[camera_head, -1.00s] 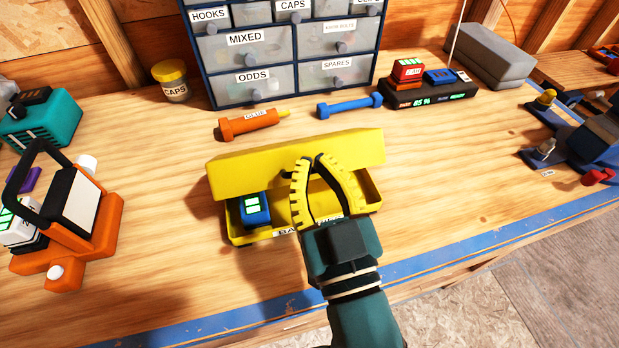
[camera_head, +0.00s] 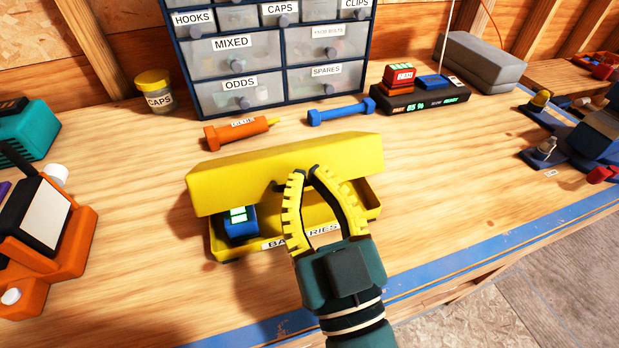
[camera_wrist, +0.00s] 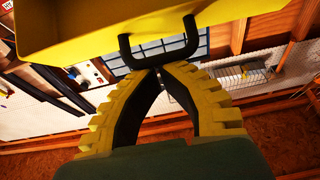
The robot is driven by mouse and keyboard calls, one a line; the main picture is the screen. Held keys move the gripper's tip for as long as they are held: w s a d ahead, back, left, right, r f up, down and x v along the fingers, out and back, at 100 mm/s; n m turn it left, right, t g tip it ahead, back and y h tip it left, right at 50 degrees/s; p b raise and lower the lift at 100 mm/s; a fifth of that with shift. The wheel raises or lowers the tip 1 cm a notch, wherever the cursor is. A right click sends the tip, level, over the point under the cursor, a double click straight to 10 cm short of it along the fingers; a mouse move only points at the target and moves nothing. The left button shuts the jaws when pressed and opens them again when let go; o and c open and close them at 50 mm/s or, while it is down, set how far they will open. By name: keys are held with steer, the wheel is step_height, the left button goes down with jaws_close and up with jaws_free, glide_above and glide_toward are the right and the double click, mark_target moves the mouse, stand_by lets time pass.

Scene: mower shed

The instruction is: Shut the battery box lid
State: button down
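The yellow battery box (camera_head: 226,240) stands on the bench, with a partly hidden "BATTERIES" label on its front. Its yellow lid (camera_head: 235,183) is partly open, tilted above the box with a gap at the front. A blue battery (camera_head: 239,228) with green lights shows inside at the left. My gripper (camera_head: 310,172) is at the lid's front, its yellow-and-black fingers bowed and their tips together. In the wrist view, the tips (camera_wrist: 158,70) are right at the lid's black handle (camera_wrist: 160,60); I cannot tell whether they touch it. Nothing shows held between them.
An orange tool (camera_head: 238,132) and a blue tool (camera_head: 341,110) lie behind the box. A drawer cabinet (camera_head: 280,60) and a caps jar (camera_head: 155,92) stand further back. An orange device (camera_head: 50,245) is at left, a charger (camera_head: 420,95) at back right. Bench right of the box is clear.

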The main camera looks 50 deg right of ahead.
steer(key=r+p, duration=0.2)
steer(key=w+r+p, duration=0.1)
steer(key=shift+d+r, duration=0.25)
steer(key=shift+d, duration=0.15)
steer(key=b+v, duration=0.3)
steer(key=v, duration=0.6)
step_height(320, 180, up, 6)
steer(key=g+y+p, duration=0.3)
steer(key=g+p, duration=0.1)
steer(key=p, duration=1.8)
steer(key=p+x, duration=0.3)
steer(key=x, duration=0.8)
steer(key=shift+a, duration=0.1)
steer(key=f, duration=0.1)
steer(key=s+f, duration=0.1)
steer(key=a+f+b, duration=0.1)
steer(key=shift+s+f, duration=0.15)
steer(key=shift+s, duration=0.05)
steer(key=shift+s+a+f, duration=0.15)
steer(key=shift+a+f, duration=0.05)
steer(key=shift+f, duration=0.15)
steer(key=shift+f, duration=0.1)
